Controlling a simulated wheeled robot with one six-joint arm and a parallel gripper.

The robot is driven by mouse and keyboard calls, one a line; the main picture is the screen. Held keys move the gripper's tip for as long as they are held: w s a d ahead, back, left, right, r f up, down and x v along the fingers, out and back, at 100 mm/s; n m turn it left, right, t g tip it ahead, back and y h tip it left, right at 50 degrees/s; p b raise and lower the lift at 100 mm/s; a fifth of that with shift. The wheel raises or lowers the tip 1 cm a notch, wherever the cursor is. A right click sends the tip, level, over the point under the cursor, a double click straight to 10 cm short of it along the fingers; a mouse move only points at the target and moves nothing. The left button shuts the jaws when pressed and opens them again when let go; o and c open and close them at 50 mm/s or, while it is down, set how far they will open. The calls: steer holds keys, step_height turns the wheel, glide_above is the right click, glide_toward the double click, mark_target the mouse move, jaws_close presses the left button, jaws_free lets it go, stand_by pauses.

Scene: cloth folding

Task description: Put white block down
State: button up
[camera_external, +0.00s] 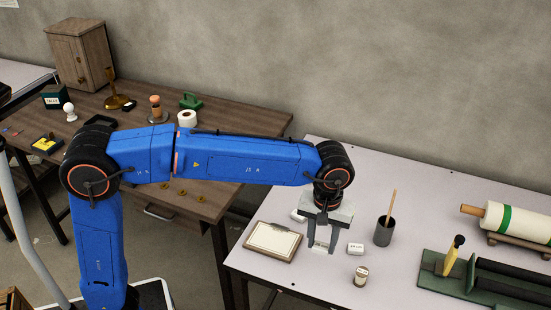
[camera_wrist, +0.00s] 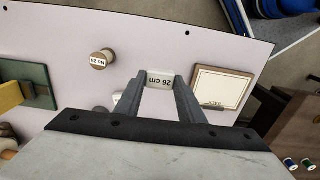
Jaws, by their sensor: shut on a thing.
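My gripper (camera_external: 320,247) points down over the light table. It is shut on a white block (camera_wrist: 160,80) marked "26 cm", which sits between the two fingertips in the wrist view (camera_wrist: 161,77). In the external view the held block (camera_external: 321,243) shows as a small pale shape between the fingers, low over the table. I cannot tell whether it touches the tabletop. Another white block (camera_external: 355,248) with dark lettering lies just right of the gripper. A further white block (camera_external: 298,215) lies behind and left of it, partly hidden by the gripper.
The light table (camera_external: 300,277) holds a framed board (camera_external: 272,241) left of my gripper, a dark cup with a stick (camera_external: 383,232) to the right, and a labelled spool (camera_external: 361,275) in front. A green stand (camera_external: 490,285) and a roller (camera_external: 515,222) are farther right.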

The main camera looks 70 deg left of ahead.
steer(key=shift+r, duration=0.85)
steer(key=s+a+r+n, duration=0.15)
steer(key=a+n, duration=0.25)
steer(key=a, duration=1.2)
steer(key=a+r+n, duration=0.2)
steer(key=a+n, duration=0.3)
steer(key=a, duration=1.1)
steer(key=s+a+r+n, duration=0.1)
steer(key=s+a+n, duration=0.2)
steer(key=s+a, duration=0.3)
steer(key=s+a+r+n, duration=0.2)
steer(key=s+a, duration=0.4)
steer(key=a, duration=0.6)
steer(key=s+a+r+n, duration=0.1)
steer(key=s+a+n, duration=0.2)
steer(key=s+a, duration=0.4)
steer(key=a, duration=0.3)
steer(key=shift+r+n, duration=0.35)
steer(key=shift+n, duration=0.05)
steer(key=shift+f, duration=5.05)
